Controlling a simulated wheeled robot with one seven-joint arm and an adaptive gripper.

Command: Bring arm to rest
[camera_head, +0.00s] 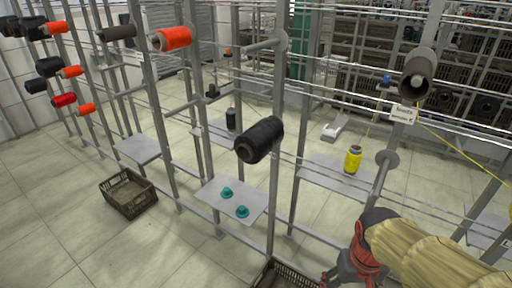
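My arm (425,250), in a beige fabric cover, comes in at the lower right of the head view. My gripper (347,275), red and dark grey, is at the bottom edge, partly cut off by the frame. Its fingertips are not clear enough to tell whether it is open or shut, and I see no object in it. It is in front of the metal rack, right of a brown crate (283,276) that is also cut off by the bottom edge.
Two teal pieces (242,211) lie on a grey shelf (215,191). A yellow spool (353,159) stands on another shelf. A crate (128,193) sits on the floor; lower-left floor is clear.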

